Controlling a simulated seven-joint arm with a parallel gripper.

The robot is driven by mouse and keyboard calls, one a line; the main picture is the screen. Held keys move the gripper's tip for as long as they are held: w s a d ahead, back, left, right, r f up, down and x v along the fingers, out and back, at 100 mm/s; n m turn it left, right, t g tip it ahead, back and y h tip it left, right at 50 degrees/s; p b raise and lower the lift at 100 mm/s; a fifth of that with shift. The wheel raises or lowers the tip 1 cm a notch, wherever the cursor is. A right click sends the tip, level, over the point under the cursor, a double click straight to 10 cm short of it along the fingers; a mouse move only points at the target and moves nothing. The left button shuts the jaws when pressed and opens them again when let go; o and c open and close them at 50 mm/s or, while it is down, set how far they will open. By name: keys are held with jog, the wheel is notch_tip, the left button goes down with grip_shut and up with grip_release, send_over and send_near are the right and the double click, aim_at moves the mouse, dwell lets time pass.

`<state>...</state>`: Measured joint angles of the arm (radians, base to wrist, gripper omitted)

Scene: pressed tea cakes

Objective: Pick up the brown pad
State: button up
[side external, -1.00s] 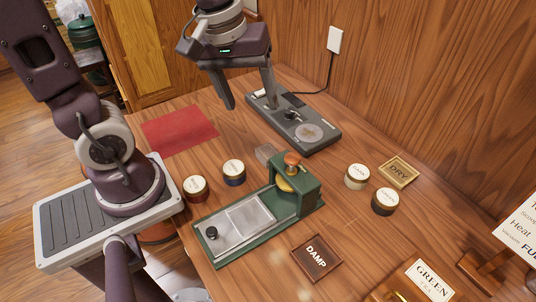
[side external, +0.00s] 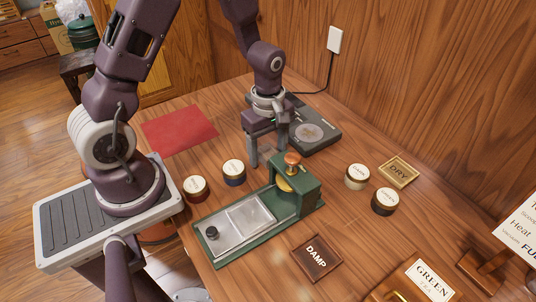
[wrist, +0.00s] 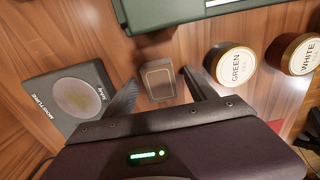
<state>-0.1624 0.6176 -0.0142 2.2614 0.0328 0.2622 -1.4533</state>
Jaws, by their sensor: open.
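The brown pad (wrist: 160,80) is a small brown-grey rounded block with a thin light outline on its top. In the wrist view it lies on the table between my two fingers, with a gap on each side. In the side view it is mostly hidden by my fingers, just behind the green press. My gripper (side external: 267,149) is open and points down around the pad; its spread fingers also show in the wrist view (wrist: 159,83). I cannot tell the exact height of the fingertips over the table.
The green press (side external: 240,220) stands close in front of the pad. The grey moisture meter (side external: 322,137) is behind my gripper. Blue (side external: 234,172) and red (side external: 196,189) tins, a DAMP tile (side external: 317,258) and a DRY tile (side external: 398,172) lie around. A red cloth (side external: 178,130) is flat at left.

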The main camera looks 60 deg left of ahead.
aim_at(268, 151)
jog(key=c, duration=1.4)
notch_tip(268, 151, up, 10)
jog(key=shift+r, duration=0.1)
